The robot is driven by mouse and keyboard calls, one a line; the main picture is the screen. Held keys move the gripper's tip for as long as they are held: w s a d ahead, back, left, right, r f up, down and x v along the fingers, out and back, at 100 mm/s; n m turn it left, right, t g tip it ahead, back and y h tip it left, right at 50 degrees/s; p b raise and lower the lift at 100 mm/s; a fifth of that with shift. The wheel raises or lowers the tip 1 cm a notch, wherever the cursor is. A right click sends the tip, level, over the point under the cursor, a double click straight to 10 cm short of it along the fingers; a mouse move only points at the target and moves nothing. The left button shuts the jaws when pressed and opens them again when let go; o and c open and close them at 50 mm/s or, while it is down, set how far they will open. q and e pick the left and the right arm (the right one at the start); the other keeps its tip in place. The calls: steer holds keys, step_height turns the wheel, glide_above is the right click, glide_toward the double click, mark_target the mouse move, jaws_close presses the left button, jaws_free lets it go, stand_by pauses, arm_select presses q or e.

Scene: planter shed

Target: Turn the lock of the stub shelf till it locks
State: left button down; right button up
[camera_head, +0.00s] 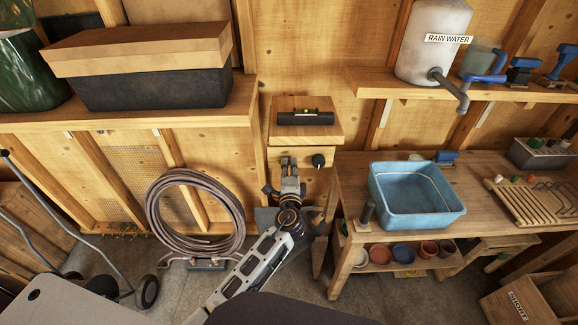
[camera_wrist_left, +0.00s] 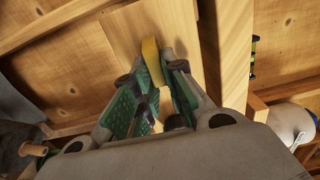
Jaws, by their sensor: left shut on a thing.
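The stub shelf (camera_head: 288,133) is a small wooden shelf on the wall, with a dark spirit level (camera_head: 322,119) on top. A black round knob (camera_head: 318,161) sits on the wooden front below it. My left gripper (camera_head: 289,162) is just left of this knob, below the shelf top. In the left wrist view its green-padded fingers (camera_wrist_left: 155,98) are shut on a curved yellow piece (camera_wrist_left: 151,55), apparently the lock's handle, in front of a wooden panel. The head view hides this piece behind the gripper. How far the lock is turned cannot be told. My right gripper is not in view.
A coiled hose (camera_head: 160,222) hangs left of my left arm. A workbench (camera_head: 345,185) with a blue basin (camera_head: 440,210) stands close on the right. A long shelf (camera_head: 215,112) is at the upper left. The water tank (camera_head: 425,62) is at the upper right.

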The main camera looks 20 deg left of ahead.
arm_select(q)
steer(key=shift+f, duration=0.1)
steer(key=c, duration=1.5)
jaws_free()
steer(key=shift+d, duration=0.1)
steer(key=shift+v, duration=6)
